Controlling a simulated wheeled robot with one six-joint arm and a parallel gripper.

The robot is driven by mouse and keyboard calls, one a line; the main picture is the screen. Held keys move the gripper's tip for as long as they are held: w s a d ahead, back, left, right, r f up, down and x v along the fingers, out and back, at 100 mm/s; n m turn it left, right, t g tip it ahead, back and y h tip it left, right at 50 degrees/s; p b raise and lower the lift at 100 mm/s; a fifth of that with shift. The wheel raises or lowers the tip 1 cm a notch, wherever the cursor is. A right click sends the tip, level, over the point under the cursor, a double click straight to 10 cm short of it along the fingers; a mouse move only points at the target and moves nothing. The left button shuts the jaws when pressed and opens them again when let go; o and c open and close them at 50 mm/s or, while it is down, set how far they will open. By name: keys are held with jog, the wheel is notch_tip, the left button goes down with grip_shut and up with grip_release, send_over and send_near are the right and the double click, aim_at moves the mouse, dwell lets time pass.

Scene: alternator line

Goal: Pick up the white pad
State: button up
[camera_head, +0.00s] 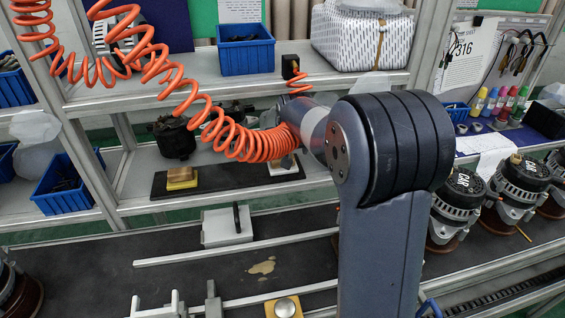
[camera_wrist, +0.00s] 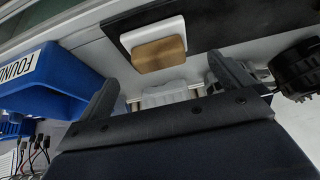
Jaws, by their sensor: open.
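A white pad (camera_wrist: 152,31) with a tan block (camera_wrist: 158,54) against it lies on a dark mat (camera_wrist: 225,22) at the top of the wrist view. My gripper (camera_wrist: 164,76) is open in the wrist view, with its two fingers apart and below the tan block in the picture. No object is visibly held. In the head view, a white piece (camera_head: 283,166) stands at the right end of the dark mat (camera_head: 228,177), partly hidden by my arm and the orange hose. A yellowish block (camera_head: 182,178) sits at its left. My gripper is hidden there.
A black round part (camera_head: 174,138) stands behind the mat. It seems to show in the wrist view too (camera_wrist: 297,70). A blue bin (camera_wrist: 45,80) is at the wrist view's left. The orange coiled hose (camera_head: 250,143) hangs across the shelf. Alternators (camera_head: 457,200) stand at right.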

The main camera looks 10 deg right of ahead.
aim_at(282, 155)
jog(key=shift+x, duration=2.95)
jog(key=shift+c, duration=0.2)
jog(key=c, duration=1)
jog(key=shift+r, duration=0.1)
jog(key=shift+r, duration=0.6)
notch_tip(282, 155, up, 3)
jog(key=shift+f, duration=0.2)
jog(key=s+b, duration=0.2)
jog(key=s, duration=1.6)
jog(key=shift+f, duration=0.25)
jog(key=shift+s, duration=0.1)
